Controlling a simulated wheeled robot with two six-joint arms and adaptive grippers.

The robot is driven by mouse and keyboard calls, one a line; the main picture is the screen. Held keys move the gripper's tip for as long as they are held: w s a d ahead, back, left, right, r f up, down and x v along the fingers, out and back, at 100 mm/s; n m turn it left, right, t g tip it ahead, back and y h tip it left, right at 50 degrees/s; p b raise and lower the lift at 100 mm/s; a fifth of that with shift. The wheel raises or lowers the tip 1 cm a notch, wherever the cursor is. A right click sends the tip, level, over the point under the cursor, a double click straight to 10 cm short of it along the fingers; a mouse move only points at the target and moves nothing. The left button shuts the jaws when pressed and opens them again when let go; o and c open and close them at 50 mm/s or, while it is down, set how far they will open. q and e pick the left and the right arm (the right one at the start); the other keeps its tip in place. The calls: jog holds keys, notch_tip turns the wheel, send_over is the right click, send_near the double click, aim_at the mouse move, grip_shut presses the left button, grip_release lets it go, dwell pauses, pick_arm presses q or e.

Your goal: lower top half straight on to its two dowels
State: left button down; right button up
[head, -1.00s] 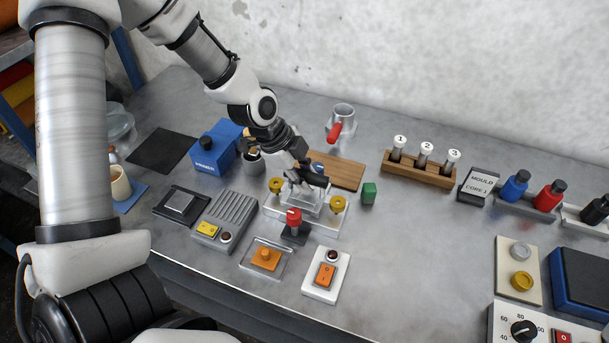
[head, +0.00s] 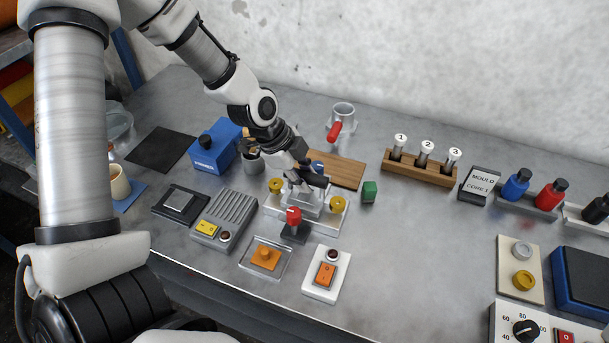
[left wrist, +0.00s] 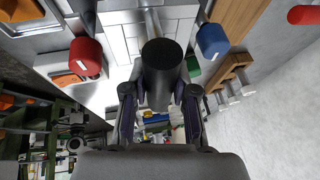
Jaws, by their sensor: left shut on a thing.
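My left gripper (head: 308,182) is shut on the black cylindrical knob (left wrist: 162,75) of the top half. The top half (left wrist: 125,18) is a pale grey block, seen behind the knob in the left wrist view. In the head view the gripper covers much of it, over the pale mould base (head: 322,222) between two yellow knobs (head: 275,185) (head: 337,202). The two dowels cannot be made out, and I cannot tell if the halves touch. My right gripper is not in view.
A red-topped clamp (head: 293,216) stands in front of the base and a blue knob (head: 318,166) behind it.

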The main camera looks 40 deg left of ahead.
pick_arm(q)
jog(key=shift+f+b, duration=0.9)
jog(key=shift+f, duration=0.1)
jog(key=shift+c, duration=1.4)
grip_release()
notch_tip(320, 180, up, 8)
jog(key=p, duration=0.6)
jog(key=shift+f+p, duration=0.15)
jog(key=shift+p, duration=0.15)
